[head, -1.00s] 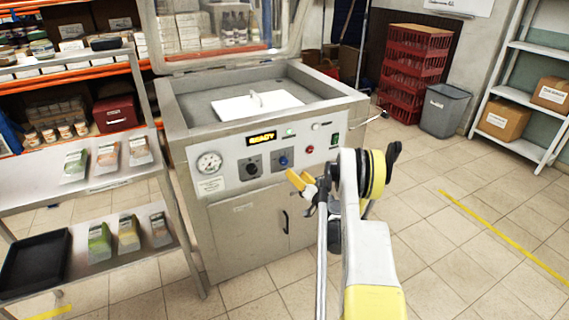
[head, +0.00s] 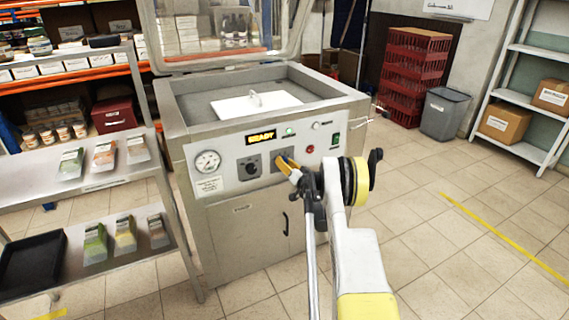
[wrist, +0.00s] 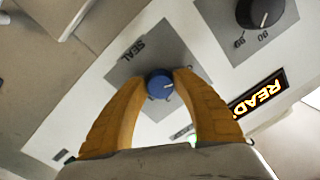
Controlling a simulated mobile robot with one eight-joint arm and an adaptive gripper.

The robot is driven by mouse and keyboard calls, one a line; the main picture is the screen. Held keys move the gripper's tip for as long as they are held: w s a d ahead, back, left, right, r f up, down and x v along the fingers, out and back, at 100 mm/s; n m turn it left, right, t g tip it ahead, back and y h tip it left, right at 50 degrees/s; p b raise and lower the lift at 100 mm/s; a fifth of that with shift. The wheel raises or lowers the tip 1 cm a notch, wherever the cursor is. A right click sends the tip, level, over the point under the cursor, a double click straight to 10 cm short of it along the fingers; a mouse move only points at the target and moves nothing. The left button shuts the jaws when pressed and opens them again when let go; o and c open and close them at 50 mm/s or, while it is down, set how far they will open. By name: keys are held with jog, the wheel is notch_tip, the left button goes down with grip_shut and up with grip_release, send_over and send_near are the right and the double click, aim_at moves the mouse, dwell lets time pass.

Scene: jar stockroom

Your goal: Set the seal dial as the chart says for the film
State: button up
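The seal dial (wrist: 158,86) is a blue knob on a grey plate lettered SEAL, on the sealing machine's front panel (head: 228,146). In the wrist view it lies between the tips of my gripper (wrist: 163,76), one yellow-orange finger on each side, apparently touching it. A pale pointer mark shows on the knob's right side; its scale is mostly hidden by the fingers. In the head view my gripper (head: 289,164) covers most of the dial. I see no readable chart or film.
A black knob (wrist: 262,12) with numbers sits beside the seal dial, and a gauge (head: 207,162) is left of it. The display (head: 261,137) reads READY. A shelf rack (head: 95,180) with pouches stands left.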

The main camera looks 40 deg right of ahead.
grip_shut()
jog(key=shift+m, duration=0.3)
jog(key=m, duration=0.3)
jog(key=shift+m, duration=2.6)
jog(key=o, duration=0.6)
grip_release()
jog(key=shift+o, duration=0.2)
